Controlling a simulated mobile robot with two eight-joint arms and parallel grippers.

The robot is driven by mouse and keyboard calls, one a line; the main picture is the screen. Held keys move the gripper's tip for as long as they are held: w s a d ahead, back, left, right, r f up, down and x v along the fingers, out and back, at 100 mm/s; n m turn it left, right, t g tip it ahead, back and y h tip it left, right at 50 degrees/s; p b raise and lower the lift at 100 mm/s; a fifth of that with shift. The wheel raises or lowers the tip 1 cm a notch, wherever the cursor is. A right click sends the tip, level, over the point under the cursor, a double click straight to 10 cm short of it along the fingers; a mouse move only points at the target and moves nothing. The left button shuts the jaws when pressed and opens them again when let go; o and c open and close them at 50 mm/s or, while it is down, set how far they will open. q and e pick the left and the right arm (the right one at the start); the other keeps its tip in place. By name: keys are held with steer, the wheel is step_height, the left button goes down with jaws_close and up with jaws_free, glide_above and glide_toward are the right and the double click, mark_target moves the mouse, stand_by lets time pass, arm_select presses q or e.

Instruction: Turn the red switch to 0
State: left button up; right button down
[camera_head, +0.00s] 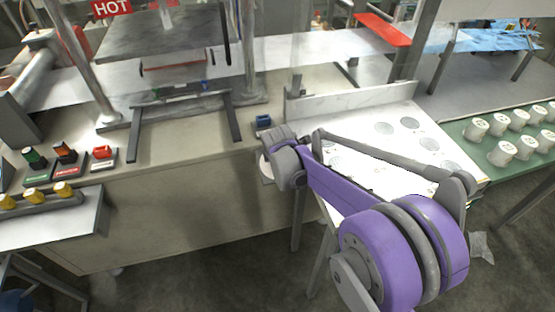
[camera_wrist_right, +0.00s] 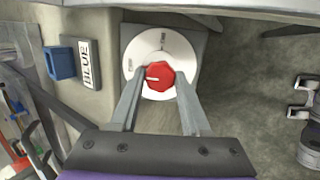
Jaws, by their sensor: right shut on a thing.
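The red switch (camera_wrist_right: 158,76) is a red knob on a round white dial (camera_wrist_right: 160,45) with a square grey backing plate. A pale mark on the knob points left in the right wrist view. Small dark print is on the dial's left and upper parts, too small to read. My right gripper (camera_wrist_right: 161,75) has one finger on each side of the knob and is shut on it. In the head view the white dial (camera_head: 265,170) shows partly at the bench's front face, and my arm hides the knob. My left gripper is not in view.
A blue block (camera_wrist_right: 60,62) with a BLUE label (camera_wrist_right: 87,63) is near the dial; the blue block also shows on the bench top (camera_head: 263,121).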

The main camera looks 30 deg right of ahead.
steer(key=shift+c, duration=1.9)
jaws_free()
steer(key=p+v, duration=0.1)
steer(key=v, duration=0.9)
steer(key=shift+s+r, duration=0.2)
steer(key=shift+r, duration=0.15)
steer(key=shift+s+a, duration=0.1)
